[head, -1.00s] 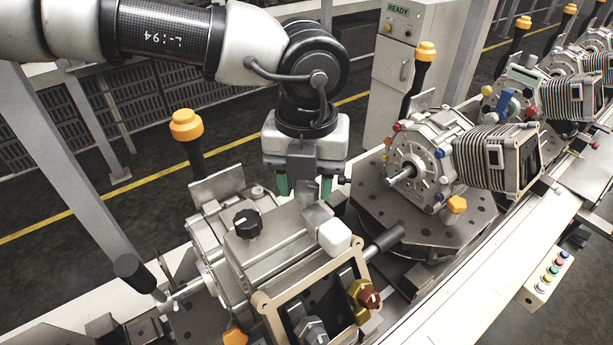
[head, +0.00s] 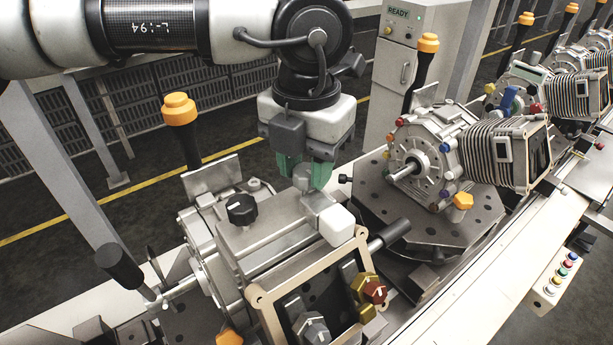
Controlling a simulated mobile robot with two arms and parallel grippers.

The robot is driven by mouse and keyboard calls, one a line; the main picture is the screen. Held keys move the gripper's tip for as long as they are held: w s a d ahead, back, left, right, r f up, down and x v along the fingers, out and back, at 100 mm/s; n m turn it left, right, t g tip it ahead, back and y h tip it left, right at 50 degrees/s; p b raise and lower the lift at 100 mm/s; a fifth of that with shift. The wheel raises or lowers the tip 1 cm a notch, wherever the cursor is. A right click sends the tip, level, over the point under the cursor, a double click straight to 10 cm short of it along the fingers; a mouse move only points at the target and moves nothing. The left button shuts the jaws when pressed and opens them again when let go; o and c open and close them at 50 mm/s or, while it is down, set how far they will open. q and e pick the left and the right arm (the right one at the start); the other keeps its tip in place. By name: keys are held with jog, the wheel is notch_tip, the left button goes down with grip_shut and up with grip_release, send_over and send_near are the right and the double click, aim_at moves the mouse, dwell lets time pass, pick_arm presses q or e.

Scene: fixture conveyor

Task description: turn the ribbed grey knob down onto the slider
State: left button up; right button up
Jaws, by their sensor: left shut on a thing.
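The fixture (head: 215,240) stands at the front centre, with a grey slider block (head: 318,203) on its top at the back right edge. A small grey knob (head: 303,179) stands upright above this block; its ribs are too small to make out. My left gripper (head: 305,172) points down from above, and its green fingers are closed around the knob, which they partly hide. I cannot tell whether the knob's underside touches the slider. My right gripper is not in view.
A black knob (head: 241,209) sits on the cover left of my gripper, and a white block (head: 336,225) sits just right of the slider. A black-gripped handle (head: 390,236) sticks out right. A tall orange-capped post (head: 181,125) stands at the left. Another finned unit (head: 425,165) stands behind right.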

pick_arm(q)
jog(key=m+b, duration=0.2)
jog(key=m, duration=0.2)
jog(key=shift+m+b, duration=0.3)
jog(key=shift+b, duration=0.1)
jog(key=m+b, duration=0.1)
jog(key=m, duration=0.1)
jog(key=shift+m, duration=0.4)
jog(key=m, duration=0.2)
jog(key=shift+r+m+b, duration=0.1)
jog(key=shift+m+b, duration=0.2)
jog(key=shift+b, duration=0.1)
jog(key=m, duration=0.4)
jog(key=shift+r+m+b, duration=0.1)
jog(key=shift+m+b, duration=0.2)
jog(key=shift+b, duration=0.05)
jog(key=shift+m, duration=1.9)
jog(key=o, duration=0.7)
jog(key=shift+o, duration=1.1)
